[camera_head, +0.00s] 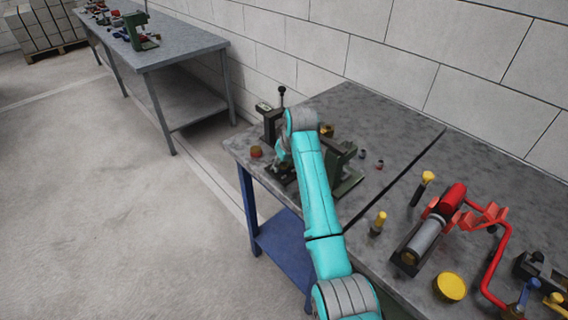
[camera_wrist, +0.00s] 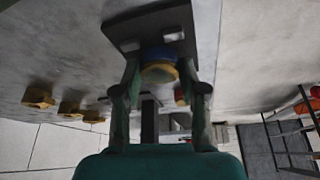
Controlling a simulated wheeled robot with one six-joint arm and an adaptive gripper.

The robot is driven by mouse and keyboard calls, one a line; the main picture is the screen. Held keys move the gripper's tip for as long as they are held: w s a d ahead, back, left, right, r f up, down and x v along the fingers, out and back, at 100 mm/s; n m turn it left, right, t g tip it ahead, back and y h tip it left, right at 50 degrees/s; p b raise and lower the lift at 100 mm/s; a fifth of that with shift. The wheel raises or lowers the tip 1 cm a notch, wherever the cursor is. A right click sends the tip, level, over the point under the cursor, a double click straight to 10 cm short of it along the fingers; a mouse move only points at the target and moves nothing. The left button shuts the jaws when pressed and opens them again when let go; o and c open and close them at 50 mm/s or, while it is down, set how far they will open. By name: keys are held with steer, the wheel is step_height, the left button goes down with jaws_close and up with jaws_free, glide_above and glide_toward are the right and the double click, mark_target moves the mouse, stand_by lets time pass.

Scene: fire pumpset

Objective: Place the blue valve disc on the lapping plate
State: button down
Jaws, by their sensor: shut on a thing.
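In the wrist view, my gripper (camera_wrist: 159,68) is shut on the blue valve disc (camera_wrist: 156,53), which shows a blue rim with a yellow-brass face towards the camera. A dark flat plate (camera_wrist: 124,35) lies just beyond the disc. It may be the lapping plate, and I cannot tell whether the disc touches it. In the head view, my turquoise arm reaches over the left end of the near bench, and my gripper and the disc are mostly hidden behind the arm and the dark fixtures there.
A dark green fixture (camera_head: 347,169) stands close right of my wrist on the grey bench (camera_head: 385,118). A reddish knob (camera_head: 256,152) sits near the left edge. Red pipework (camera_head: 497,258) and a yellow cap (camera_head: 450,287) are at right. Brass nuts (camera_wrist: 70,108) show in the wrist view.

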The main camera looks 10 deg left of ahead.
steer(key=shift+f, duration=0.2)
steer(key=c, duration=0.6)
jaws_free()
steer(key=shift+f, duration=0.1)
steer(key=shift+c, duration=0.2)
steer(key=v, duration=1.2)
steer(key=shift+a, duration=0.1)
